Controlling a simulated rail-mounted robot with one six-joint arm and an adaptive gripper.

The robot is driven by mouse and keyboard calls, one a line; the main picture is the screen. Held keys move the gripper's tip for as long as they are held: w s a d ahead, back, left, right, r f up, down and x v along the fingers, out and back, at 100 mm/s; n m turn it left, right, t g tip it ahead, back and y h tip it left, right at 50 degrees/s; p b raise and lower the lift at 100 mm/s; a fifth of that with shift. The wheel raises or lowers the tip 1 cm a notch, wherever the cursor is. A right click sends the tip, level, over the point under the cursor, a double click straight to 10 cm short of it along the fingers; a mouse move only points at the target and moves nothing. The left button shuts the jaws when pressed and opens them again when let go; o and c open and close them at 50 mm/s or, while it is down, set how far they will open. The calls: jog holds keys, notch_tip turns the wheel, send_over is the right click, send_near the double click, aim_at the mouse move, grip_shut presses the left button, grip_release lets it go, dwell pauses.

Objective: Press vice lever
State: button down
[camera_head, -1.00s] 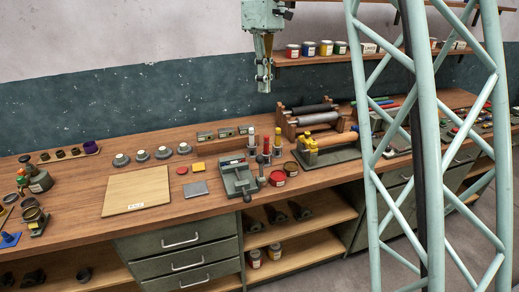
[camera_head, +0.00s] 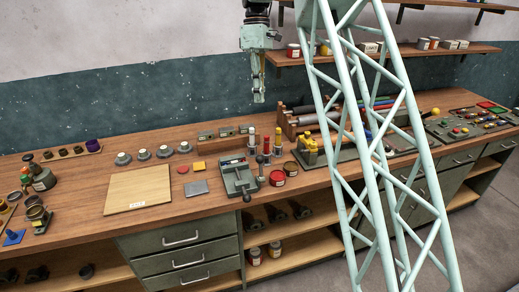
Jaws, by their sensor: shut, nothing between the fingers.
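The vice (camera_head: 237,179) is a grey-green block on the wooden workbench, near its front edge and right of the wooden board. Its dark lever (camera_head: 247,192) shows at the front, hanging at the bench edge. Small dark upright posts stand at its right side. My gripper (camera_head: 259,97) points down, shut and empty, high above the back of the bench. It is well above and behind the vice, touching nothing.
My pale green lattice arm (camera_head: 375,130) crosses the right half and hides part of the bench. A red tin (camera_head: 277,178) and several bottles stand right of the vice. A grey plate (camera_head: 195,188) and a wooden board (camera_head: 137,190) lie to its left. A shelf (camera_head: 460,50) runs behind.

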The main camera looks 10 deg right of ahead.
jog(key=w+f+n+g+p, duration=0.1)
jog(key=w+f, duration=0.3)
jog(key=f, duration=0.4)
jog(key=w+d+f+n+g+p, duration=0.1)
jog(key=w+f, duration=0.3)
jog(key=f, duration=0.4)
jog(key=shift+w+n, duration=0.25)
jog(key=shift+n, duration=0.55)
jog(key=shift+s+f, duration=0.1)
jog(key=shift+f, duration=0.15)
send_near(260, 168)
jog(key=shift+w+d+f+p, duration=0.15)
jog(key=shift+w+f, duration=0.1)
jog(key=shift+f, duration=0.4)
jog(key=shift+w+d+f+p, duration=0.15)
jog(key=shift+w+f, duration=0.1)
jog(key=shift+f, duration=0.4)
jog(key=shift+w+d+f+p, duration=0.15)
jog(key=shift+w+f, duration=0.1)
jog(key=shift+f, duration=0.4)
